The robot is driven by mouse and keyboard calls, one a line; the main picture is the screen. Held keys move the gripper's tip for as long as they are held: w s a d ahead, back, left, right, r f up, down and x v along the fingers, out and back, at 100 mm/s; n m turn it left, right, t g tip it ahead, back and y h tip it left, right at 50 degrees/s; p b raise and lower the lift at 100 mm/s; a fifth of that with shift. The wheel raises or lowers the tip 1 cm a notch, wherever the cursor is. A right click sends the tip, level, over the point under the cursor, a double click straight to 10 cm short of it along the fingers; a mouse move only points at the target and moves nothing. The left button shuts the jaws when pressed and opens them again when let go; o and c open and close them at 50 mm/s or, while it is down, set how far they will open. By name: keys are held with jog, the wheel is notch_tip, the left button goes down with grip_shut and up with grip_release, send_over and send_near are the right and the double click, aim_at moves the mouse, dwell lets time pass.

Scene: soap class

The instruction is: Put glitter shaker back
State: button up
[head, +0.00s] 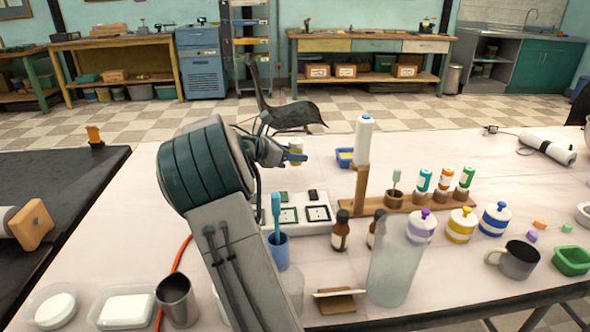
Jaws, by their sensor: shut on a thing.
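My gripper (294,157) is raised over the table beyond my arm, left of the wooden rack. It is shut on a small pale item with a yellowish band (296,146), probably the glitter shaker; my gripper partly hides it. The wooden rack (425,203) stands on the table to the right. Small shakers with teal (424,179), orange (445,179) and green (467,177) colours stand upright along it. A holder at its left part bears a green-headed tool (395,181). I cannot tell which place on the rack is empty.
A blue tray (345,158) lies behind. Brown bottles (340,233), a translucent bottle (396,265), lidded jars (461,226) and a mug (517,260) crowd the front. The table's back left is clear.

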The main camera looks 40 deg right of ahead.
aim_at(293, 166)
notch_tip(293, 166, down, 4)
jog(key=shift+f+b, duration=0.1)
jog(key=shift+b, duration=0.9)
jog(key=o, duration=0.8)
jog(key=p+v, duration=0.3)
jog(key=v, duration=0.8)
jog(key=shift+r, duration=0.2)
jog(key=shift+a+r+p, duration=0.1)
jog(key=shift+a+p, duration=0.2)
jog(key=shift+a, duration=0.2)
jog(key=shift+w, duration=0.15)
